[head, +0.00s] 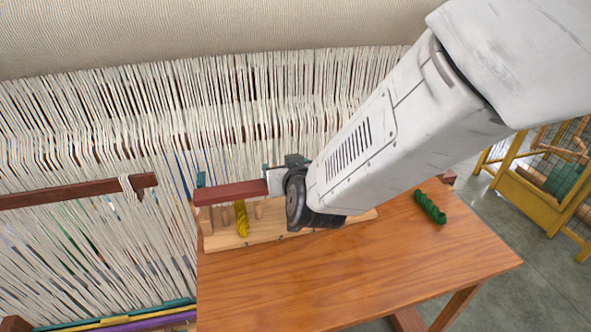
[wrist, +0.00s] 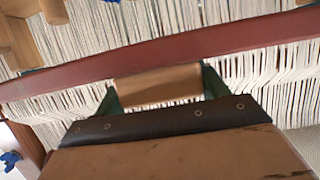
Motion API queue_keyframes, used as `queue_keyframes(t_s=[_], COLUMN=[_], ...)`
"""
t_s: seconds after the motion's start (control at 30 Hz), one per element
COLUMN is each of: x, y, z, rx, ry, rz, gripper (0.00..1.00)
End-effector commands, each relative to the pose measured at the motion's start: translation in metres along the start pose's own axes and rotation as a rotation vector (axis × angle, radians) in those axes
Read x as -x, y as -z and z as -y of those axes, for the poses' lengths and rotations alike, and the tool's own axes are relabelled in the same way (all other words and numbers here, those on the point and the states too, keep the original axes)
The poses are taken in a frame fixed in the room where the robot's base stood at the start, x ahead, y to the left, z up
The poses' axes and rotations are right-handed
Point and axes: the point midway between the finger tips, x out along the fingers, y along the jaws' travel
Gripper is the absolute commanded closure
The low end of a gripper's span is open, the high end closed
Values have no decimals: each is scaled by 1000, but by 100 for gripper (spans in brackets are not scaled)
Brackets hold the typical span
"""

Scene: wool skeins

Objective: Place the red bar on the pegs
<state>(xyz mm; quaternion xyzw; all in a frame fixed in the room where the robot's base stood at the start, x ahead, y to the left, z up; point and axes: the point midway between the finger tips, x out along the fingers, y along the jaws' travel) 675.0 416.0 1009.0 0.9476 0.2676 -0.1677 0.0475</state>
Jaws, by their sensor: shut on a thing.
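The red bar (head: 231,192) is a long dark-red beam held roughly level over the left part of the peg board (head: 225,241). My arm hides its middle. My gripper (head: 283,174) is shut on the bar. In the wrist view the bar (wrist: 235,48) crosses the whole picture at a slant, with the green fingertips of my gripper (wrist: 160,88) against it and a tan block between them. Short wooden pegs (head: 258,209) stand on the board beneath the bar. I cannot tell whether the bar touches them. The board's right part is mostly behind my arm.
A yellow skein (head: 241,218) hangs at the pegs below the bar. A green skein (head: 430,207) lies on the wooden table (head: 350,270), whose front is clear. White loom threads (head: 90,130) rise close behind. A yellow wire cart (head: 540,190) stands at right.

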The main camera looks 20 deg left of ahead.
Motion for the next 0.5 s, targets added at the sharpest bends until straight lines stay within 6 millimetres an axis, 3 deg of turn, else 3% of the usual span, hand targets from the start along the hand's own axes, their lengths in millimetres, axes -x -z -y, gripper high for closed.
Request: queue_keyframes(t_s=[0.07,0.1,0.3,0.5], x=[-9,-12,-20,-20], y=[3,-4,-30,-30], z=[-3,-3,-2,-2], rx=[-1,1,0,-1], ry=[-2,-1,0,0], rz=[-1,2,0,-2], gripper=[58,63,63,63])
